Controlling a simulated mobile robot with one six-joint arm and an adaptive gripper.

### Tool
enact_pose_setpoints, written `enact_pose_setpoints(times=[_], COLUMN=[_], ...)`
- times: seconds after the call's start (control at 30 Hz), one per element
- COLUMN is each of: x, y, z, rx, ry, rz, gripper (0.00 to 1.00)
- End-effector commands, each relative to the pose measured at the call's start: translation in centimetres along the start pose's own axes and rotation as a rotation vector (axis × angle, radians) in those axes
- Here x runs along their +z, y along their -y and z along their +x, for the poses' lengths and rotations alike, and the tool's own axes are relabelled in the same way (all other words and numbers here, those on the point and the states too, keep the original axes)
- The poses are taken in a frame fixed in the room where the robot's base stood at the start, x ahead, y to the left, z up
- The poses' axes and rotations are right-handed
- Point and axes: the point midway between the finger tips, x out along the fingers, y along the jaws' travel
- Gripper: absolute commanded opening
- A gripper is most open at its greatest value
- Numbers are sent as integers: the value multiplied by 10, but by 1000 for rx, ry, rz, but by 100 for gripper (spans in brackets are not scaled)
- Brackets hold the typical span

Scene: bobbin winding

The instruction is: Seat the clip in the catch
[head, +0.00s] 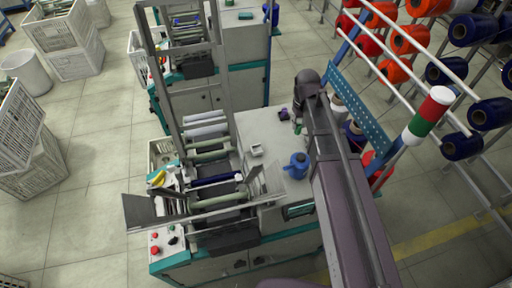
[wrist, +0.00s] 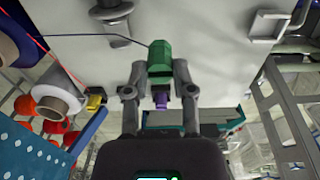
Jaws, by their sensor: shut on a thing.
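A green faceted piece, which I take to be the clip (wrist: 160,55), sits between the two fingertips of my gripper (wrist: 158,76) in the wrist view. The fingers are shut on its sides. A thin dark line runs from it to the left, and a small purple part (wrist: 160,98) shows just below it. In the head view my gripper (head: 298,120) is at the far right of the machine's pale top, with a bit of green at its tip. A small purple object (head: 282,115) is just left of it. I cannot tell for certain which part is the catch.
Rollers and upright frames stand to the left. A blue perforated rail (head: 357,105) and a rack of red and blue spools are close on the right.

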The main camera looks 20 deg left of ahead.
Motion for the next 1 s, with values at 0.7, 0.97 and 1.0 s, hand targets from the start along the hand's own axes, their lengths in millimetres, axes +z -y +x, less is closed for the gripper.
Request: enact_pose_setpoints(times=[0.7, 0.97, 1.0], x=[0, 0, 0], y=[-62, -63, -63], z=[-54, -54, -54], rx=[-2, -2, -2], ry=[0, 0, 0], rz=[306, 315, 314], gripper=[0, 0, 0])
